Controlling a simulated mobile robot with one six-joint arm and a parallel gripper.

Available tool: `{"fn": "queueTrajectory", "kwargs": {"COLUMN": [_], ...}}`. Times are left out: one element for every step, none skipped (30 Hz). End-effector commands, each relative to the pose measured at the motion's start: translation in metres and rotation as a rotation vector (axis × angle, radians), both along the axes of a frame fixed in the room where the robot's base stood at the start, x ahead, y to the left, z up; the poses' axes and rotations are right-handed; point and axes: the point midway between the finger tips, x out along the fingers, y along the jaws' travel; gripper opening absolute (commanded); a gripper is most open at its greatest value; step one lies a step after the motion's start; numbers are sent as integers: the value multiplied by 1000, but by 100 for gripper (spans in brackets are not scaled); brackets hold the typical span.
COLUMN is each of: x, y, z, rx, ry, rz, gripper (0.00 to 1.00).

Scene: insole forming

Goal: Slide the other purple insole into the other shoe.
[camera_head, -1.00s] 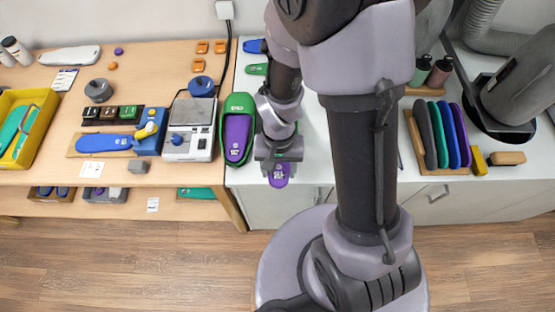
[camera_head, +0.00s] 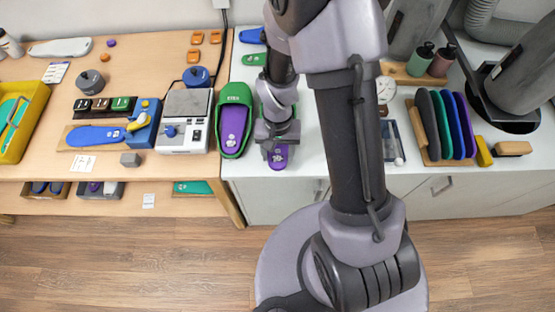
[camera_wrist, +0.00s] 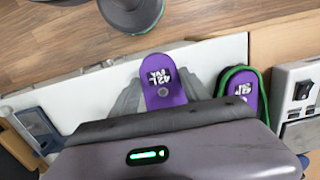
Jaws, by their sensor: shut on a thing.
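My gripper (camera_head: 278,141) is shut on a purple insole (camera_head: 279,158) above the front part of the white counter. In the wrist view the held insole (camera_wrist: 163,84) sticks out from between the fingers, with white lettering on its end. A green shoe (camera_head: 248,97) stands just left of my gripper. A purple insole (camera_head: 233,125) lies inside it. This shoe's green rim (camera_wrist: 223,76) and its insole (camera_wrist: 243,88) also show in the wrist view, to the right of the held insole.
A rack of coloured insoles (camera_head: 424,143) and a blue-framed tray (camera_head: 396,146) are to the right. Small green (camera_head: 253,59) and blue (camera_head: 250,36) pieces lie at the back.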

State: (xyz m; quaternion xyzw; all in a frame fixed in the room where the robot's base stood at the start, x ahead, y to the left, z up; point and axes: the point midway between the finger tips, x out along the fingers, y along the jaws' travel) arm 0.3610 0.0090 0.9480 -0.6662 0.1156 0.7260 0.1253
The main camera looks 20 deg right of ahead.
Motion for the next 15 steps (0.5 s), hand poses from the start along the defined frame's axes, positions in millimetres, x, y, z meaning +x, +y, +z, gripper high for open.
{"fn": "queueTrajectory", "kwargs": {"x": [6,9,13,16,19,23,26,30,34,37,40,44,46,49,53], "y": [-2,-3,-5,-6,-7,-8,-9,-10,-12,-13,-14,-16,-17,-18,-19], "z": [0,0,-1,-1,-1,-2,-4,-5,-6,-7,-8,-9,-10,-11,-11], "rx": [1,0,0,1,1,1,-1,-1,-2,-3,-3,-4,-4,-5,-5], "ry": [-1,0,0,0,0,-1,-2,-5,-7,-8,-12,-13,-14,-15,-17], "rz": [-1,-1,-1,-1,-1,-1,0,0,0,0,-1,-1,-2,-2,-1], "gripper": [14,14,14,14,14,14,14,14,14,14,14,14,14,14,14]}}
